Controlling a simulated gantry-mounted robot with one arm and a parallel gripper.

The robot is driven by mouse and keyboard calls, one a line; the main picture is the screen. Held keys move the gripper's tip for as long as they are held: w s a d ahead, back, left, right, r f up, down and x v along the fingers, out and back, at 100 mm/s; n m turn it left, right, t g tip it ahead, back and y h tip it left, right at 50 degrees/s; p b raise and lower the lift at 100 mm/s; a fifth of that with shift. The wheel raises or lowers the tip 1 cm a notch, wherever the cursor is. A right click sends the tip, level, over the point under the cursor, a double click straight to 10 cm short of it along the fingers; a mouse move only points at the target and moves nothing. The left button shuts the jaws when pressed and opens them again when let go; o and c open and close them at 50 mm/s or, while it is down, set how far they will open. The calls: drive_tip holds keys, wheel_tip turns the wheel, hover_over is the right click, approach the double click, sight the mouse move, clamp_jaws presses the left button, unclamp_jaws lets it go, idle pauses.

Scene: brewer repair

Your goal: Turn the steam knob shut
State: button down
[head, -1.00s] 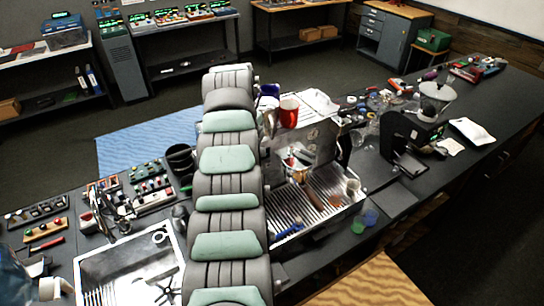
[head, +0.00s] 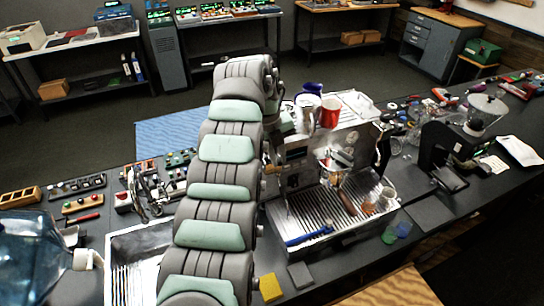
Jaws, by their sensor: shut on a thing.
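The silver espresso machine (head: 330,150) stands on the dark bench in the middle of the head view. My grey and green arm rises in front of its left side and bends over at the top. My gripper (head: 272,152) is at the machine's upper left front, small and largely hidden by my arm. It appears shut on the steam knob there. The knob itself is covered by my arm and gripper, so its turn angle cannot be read.
A red cup (head: 330,111) and a blue-purple cup (head: 313,90) stand on the machine. A black grinder (head: 440,150) is to its right. A blue-handled tool (head: 310,236) lies at the drip tray. A large water jug (head: 35,255) fills the lower left.

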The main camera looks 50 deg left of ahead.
idle(0.4)
drive_tip(key=c, duration=1.4)
unclamp_jaws()
drive_tip(key=shift+c, duration=0.2)
drive_tip(key=shift+s+r, duration=0.15)
drive_tip(key=shift+r, duration=0.7)
wheel_tip(320, 180, up, 9)
drive_tip(key=s+p, duration=0.1)
drive_tip(key=p, duration=0.3)
drive_tip(key=shift+s+a, duration=0.4)
